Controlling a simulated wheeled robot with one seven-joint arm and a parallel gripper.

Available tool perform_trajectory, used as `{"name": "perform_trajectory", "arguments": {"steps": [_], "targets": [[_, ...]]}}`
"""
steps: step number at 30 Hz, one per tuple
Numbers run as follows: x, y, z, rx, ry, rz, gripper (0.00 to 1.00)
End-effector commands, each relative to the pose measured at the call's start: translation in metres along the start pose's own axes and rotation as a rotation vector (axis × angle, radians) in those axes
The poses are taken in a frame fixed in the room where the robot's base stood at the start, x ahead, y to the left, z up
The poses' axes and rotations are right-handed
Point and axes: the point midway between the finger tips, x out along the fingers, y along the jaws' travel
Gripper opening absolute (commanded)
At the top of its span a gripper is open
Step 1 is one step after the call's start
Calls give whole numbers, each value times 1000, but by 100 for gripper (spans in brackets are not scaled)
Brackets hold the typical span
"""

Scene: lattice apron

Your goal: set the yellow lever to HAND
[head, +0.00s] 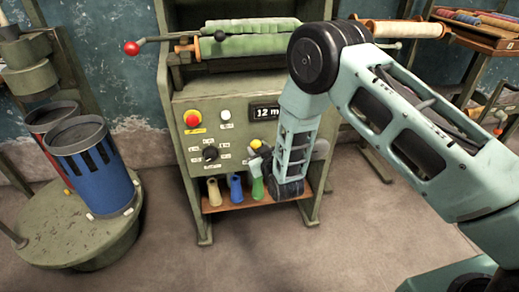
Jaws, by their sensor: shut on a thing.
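A green-grey machine with a front control panel (190,140) stands in the middle of the head view. The yellow lever's round knob (256,144) shows low on the panel, just left of my forearm. My gripper (259,156) is at this knob, small and dark in the picture, and is shut on the lever. My wrist and the gripper hide the lever's shaft and most of its surroundings. The HAND mark cannot be read, so the lever's setting cannot be told.
The panel also has a red button (192,118), a white button (225,115), a black dial (210,154) and a display (265,113). Several coloured cones, including a blue one (235,189), stand on the shelf below. A blue bin (93,168) stands at left. The floor in front is clear.

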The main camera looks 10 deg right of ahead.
Motion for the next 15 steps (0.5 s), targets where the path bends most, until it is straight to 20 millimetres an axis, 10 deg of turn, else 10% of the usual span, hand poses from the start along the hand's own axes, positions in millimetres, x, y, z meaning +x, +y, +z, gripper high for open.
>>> {"name": "perform_trajectory", "arguments": {"steps": [6, 7, 9, 15], "targets": [[0, -2, 0, -2, -1, -6, 0], [0, -2, 0, -1, -1, -6, 41], [0, -2, 0, -1, -1, -6, 57], [0, -2, 0, 0, -1, -4, 57]]}}
